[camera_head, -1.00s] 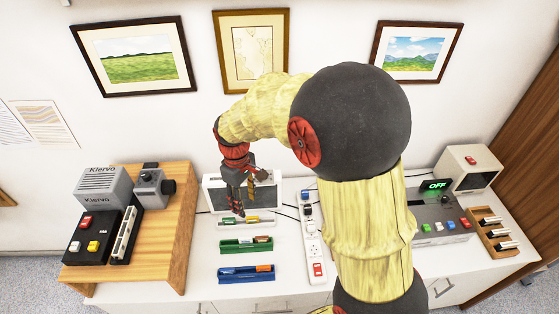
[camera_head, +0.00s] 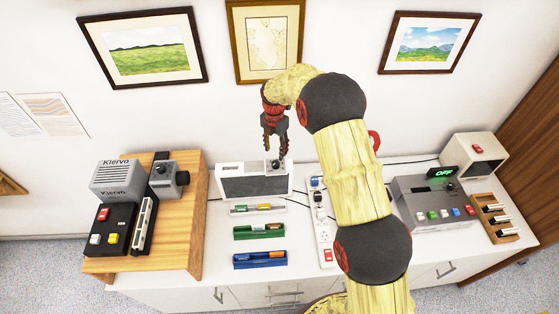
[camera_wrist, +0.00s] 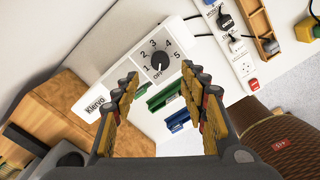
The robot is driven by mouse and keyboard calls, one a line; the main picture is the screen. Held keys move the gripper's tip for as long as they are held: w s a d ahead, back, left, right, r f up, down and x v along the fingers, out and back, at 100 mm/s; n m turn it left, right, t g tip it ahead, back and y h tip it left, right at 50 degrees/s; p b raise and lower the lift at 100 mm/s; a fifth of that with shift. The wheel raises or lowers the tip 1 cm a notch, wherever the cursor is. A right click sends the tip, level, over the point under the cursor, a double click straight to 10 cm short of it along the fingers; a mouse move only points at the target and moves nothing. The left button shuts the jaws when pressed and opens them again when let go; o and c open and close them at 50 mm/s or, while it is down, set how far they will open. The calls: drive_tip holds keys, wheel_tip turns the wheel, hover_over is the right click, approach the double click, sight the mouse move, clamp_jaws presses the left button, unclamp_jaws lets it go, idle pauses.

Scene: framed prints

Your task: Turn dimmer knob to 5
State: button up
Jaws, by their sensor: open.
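In the head view the knob (camera_head: 274,165) sits at the upper right of the white Klervo box (camera_head: 231,169). My gripper (camera_head: 275,151) points down just above the knob. In the wrist view my gripper (camera_wrist: 163,88) has its fingers spread and empty, with the knob showing beyond the gap between them. I cannot tell whether a fingertip touches the box.
Green (camera_head: 260,231) and blue (camera_head: 260,260) trays lie in front of the box. A power strip (camera_head: 322,220) stands to the right. A wooden stand (camera_head: 192,215) with grey devices is at left. A grey console (camera_head: 430,205) reads OFF. Framed prints hang behind.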

sight(275, 163)
drive_tip(key=shift+f+n, duration=0.3)
drive_tip(key=shift+f, duration=0.05)
wheel_tip(275, 163, down, 7)
drive_tip(key=shift+p, duration=0.5)
drive_tip(key=shift+c, duration=0.9)
clamp_jaws()
